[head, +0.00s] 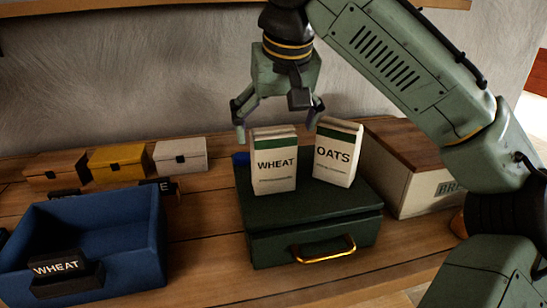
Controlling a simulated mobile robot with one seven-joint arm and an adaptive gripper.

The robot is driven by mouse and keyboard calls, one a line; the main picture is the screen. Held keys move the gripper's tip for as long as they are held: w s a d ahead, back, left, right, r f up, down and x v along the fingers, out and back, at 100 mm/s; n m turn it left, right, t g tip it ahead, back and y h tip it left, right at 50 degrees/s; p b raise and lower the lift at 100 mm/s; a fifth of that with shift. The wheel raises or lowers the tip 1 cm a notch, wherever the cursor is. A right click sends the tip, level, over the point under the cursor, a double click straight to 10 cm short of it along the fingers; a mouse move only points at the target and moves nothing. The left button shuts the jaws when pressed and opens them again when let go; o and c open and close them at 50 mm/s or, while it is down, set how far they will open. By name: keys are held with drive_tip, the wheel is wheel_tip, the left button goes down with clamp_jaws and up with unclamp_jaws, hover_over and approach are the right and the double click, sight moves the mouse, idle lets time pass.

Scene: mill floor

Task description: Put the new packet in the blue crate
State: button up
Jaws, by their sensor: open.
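Two white packets with green bands stand on a dark green case. One is marked WHEAT (273,172), and the other, marked OATS (338,163), is to its right and turned a little. Nothing visible marks either as new. The blue crate (140,262) is at the lower left, with a black WHEAT label (56,268) on its front; the part of its inside that shows looks empty. My gripper (279,122) is open and points down, its fingers spread above and behind the top of the WHEAT packet. Whether it touches is hard to tell.
The green case (270,247) has a brass handle on its front. Small brown, yellow and white boxes (118,162) line the back left. A cream bread box with a wooden lid (405,183) stands right of the case. Bare wooden counter (205,245) lies between crate and case.

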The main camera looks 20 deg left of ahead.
sight(271, 128)
drive_tip(key=p+x, duration=0.1)
drive_tip(key=x, duration=0.5)
drive_tip(key=shift+w+a+f, duration=0.15)
drive_tip(key=shift+a, duration=0.1)
drive_tip(key=shift+c, duration=0.2)
drive_tip(key=c, duration=1.7)
drive_tip(key=shift+o, duration=0.2)
wheel_tip(271, 128, up, 4)
drive_tip(key=shift+f+b, duration=0.1)
drive_tip(key=shift+b, duration=0.3)
drive_tip(key=s+d+r+b, duration=0.1)
drive_tip(key=s+d+b, duration=0.2)
drive_tip(key=s, duration=1.2)
drive_tip(key=shift+s+d, duration=0.15)
drive_tip(key=shift+d, duration=0.7)
